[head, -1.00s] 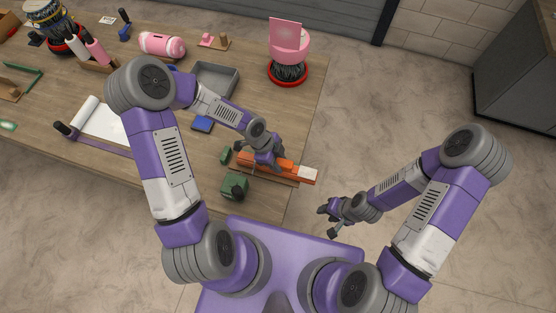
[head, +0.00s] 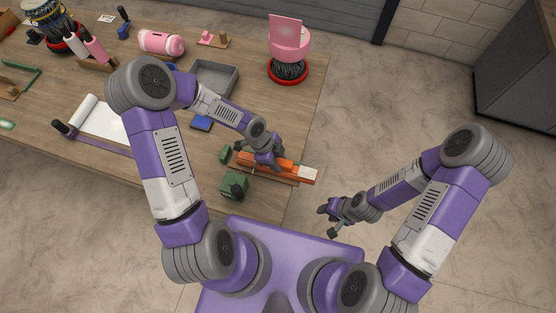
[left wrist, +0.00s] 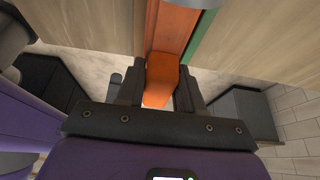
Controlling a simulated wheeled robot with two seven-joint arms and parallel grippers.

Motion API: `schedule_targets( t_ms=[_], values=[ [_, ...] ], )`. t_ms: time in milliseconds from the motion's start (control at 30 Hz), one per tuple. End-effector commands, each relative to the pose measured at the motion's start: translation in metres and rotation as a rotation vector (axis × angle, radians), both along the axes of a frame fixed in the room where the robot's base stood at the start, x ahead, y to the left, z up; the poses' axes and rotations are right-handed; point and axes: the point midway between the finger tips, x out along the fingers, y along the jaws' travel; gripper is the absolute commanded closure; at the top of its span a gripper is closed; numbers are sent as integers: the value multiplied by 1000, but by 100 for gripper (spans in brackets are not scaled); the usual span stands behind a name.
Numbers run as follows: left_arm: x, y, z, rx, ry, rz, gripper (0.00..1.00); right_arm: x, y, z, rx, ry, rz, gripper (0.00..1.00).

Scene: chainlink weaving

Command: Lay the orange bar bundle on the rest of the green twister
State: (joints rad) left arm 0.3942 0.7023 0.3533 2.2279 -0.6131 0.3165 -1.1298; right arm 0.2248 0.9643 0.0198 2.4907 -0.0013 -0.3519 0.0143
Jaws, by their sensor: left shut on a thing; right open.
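The orange bar bundle (head: 287,168) lies lengthwise at the table's right front, with a pale end at its right. My left gripper (head: 264,161) is over its left part and shut on it. In the left wrist view an orange piece (left wrist: 162,78) sits between the fingers, with a green strip (left wrist: 203,38) alongside further off. The green twister (head: 234,186) is a green block with a dark knob, just left of and nearer than the bundle. A smaller green part (head: 225,155) stands behind it. The rest is mostly hidden by the gripper and bundle. My right gripper (head: 331,211) is open, off the table.
A grey tray (head: 215,78), a blue block (head: 202,124) and a white paper roll (head: 95,117) lie on the table (head: 300,110). A pink container on a red-ringed base (head: 288,62) stands at the back right. Bare floor lies right of the table.

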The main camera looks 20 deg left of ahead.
Motion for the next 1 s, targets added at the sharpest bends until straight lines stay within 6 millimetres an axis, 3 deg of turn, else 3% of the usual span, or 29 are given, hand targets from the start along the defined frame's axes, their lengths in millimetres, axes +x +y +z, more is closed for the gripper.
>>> schedule_targets(
  t_ms=[33, 67, 233, 567, 1000],
  values=[
    [1, 0, -1, -1, -2, 0, 100, 0, 0, -1, 0, 0, 0, 57],
    [1, 0, 0, -1, -2, 0, 59, 0, 0, -1, 0, 0, 0, 57],
    [0, 0, 0, 0, -1, -1, 34, 0, 0, 0, 0, 0, 0, 57],
    [0, 2, 3, 1, 1, 2, 34, 0, 0, 0, 0, 0, 0, 57],
    [2, 27, 63, 1, -2, 3, 34, 0, 0, 13, 0, 0, 0, 57]
  ],
)
